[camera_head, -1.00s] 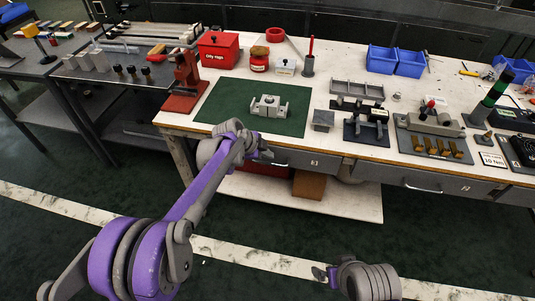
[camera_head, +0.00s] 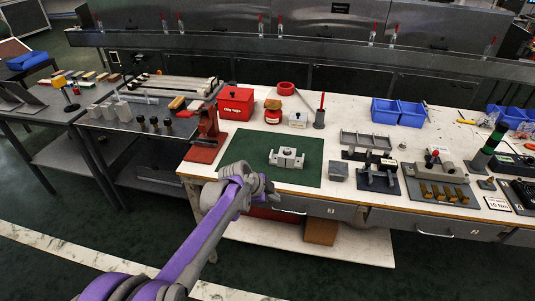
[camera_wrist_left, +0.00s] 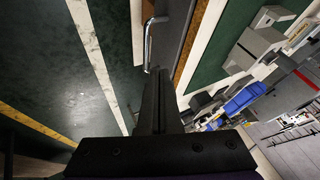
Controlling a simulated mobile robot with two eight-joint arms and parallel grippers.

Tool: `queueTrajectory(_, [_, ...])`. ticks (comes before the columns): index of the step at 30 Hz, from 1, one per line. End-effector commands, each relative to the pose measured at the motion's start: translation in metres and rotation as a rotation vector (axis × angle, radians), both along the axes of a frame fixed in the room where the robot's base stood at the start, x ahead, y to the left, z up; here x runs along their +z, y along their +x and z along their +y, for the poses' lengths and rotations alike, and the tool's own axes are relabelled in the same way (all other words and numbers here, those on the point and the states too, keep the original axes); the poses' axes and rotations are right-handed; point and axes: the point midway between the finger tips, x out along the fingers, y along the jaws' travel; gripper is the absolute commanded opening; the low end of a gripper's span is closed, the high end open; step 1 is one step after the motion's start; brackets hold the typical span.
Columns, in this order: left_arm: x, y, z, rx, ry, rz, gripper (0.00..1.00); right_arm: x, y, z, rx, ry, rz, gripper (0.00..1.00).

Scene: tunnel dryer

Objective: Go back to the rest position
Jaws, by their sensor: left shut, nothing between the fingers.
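My left arm comes in from the lower left in the head view. Its gripper (camera_head: 268,187) is near the front edge of the white workbench (camera_head: 345,195), by the near edge of the green mat (camera_head: 240,170). In the left wrist view the dark fingers (camera_wrist_left: 158,75) are together with nothing between them. A drawer handle (camera_wrist_left: 149,40) shows just beyond the fingertips. A grey metal fixture (camera_head: 287,158) lies on the mat, apart from the gripper. My right gripper is in neither view.
A red press (camera_head: 207,135) stands at the bench's left end, beside a darker table (camera_head: 115,125) with small parts. A red box (camera_head: 236,103), blue bins (camera_head: 398,112) and metal fixtures crowd the bench. The floor (camera_head: 60,205) in front is clear.

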Motion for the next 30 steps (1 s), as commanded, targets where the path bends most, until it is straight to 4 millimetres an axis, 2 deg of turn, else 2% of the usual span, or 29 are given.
queueTrajectory(5, [0.004,-0.005,0.006,0.025,-0.001,0.012,0.00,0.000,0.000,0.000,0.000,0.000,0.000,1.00])
queueTrajectory(8, [0.014,-0.022,0.024,0.109,-0.006,0.052,0.00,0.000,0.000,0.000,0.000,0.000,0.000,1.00])
queueTrajectory(10, [0.025,-0.042,0.044,0.207,-0.012,0.095,0.00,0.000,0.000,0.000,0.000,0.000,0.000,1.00])
queueTrajectory(15, [0.045,-0.109,0.099,0.512,-0.043,0.209,0.00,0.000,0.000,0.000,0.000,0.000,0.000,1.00])
queueTrajectory(19, [0.050,-0.166,0.137,0.755,-0.075,0.281,0.00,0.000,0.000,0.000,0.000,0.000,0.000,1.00])
queueTrajectory(24, [0.041,-0.242,0.180,1.069,-0.131,0.351,0.00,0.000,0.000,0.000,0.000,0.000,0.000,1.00])
queueTrajectory(30, [0.020,-0.310,0.213,1.355,-0.200,0.391,0.00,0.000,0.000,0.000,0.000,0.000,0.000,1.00])
